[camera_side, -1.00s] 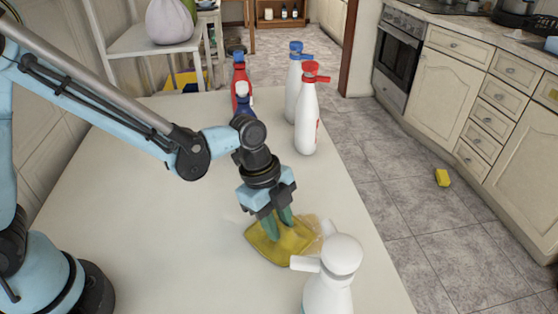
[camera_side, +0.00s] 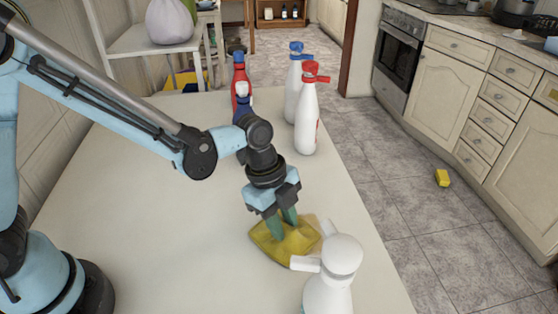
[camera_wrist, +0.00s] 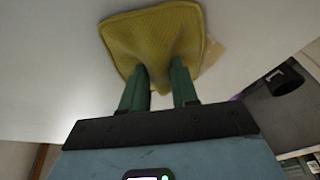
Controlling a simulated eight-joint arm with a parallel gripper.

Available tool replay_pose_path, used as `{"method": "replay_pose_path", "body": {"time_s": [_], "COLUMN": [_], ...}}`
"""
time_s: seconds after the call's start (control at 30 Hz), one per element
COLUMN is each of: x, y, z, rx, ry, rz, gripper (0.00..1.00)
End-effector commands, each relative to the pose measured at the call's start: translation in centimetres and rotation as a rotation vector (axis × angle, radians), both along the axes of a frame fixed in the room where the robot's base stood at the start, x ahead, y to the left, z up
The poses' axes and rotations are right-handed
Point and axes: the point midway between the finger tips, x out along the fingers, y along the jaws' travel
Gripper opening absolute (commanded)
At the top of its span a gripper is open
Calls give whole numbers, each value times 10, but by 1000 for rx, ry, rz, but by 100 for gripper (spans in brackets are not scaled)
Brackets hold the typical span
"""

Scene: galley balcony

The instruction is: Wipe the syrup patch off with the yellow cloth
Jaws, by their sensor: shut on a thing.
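The yellow cloth (camera_side: 268,244) lies on the white table under my gripper (camera_side: 282,228). My gripper is shut on a pinched fold of the cloth, with its green fingers pointing down. In the wrist view the cloth (camera_wrist: 155,30) spreads out beyond the fingers (camera_wrist: 160,80), bunched between them. The syrup patch (camera_side: 325,228) is a pale brown smear showing at the cloth's right edge. It also shows in the wrist view (camera_wrist: 212,52) beside the cloth. The cloth hides part of it.
A white spray bottle (camera_side: 330,280) stands close in front of the cloth. Red-topped (camera_side: 306,120) and blue-topped (camera_side: 293,85) white bottles and a red bottle (camera_side: 240,80) stand toward the table's far end. The table's left side (camera_side: 150,220) is clear.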

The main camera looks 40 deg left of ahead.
Motion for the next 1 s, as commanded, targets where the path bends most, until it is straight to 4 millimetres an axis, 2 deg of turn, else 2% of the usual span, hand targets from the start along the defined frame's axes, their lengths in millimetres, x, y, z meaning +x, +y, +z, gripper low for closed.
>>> {"method": "replay_pose_path", "body": {"time_s": [0.27,0.8,1.0], "x": [3,1,1], "y": [-2,-1,-1], "z": [2,60,70], "rx": [-3,-3,-2], "ry": [-11,-6,-6], "rz": [0,0,0], "gripper": [0,0,0]}}
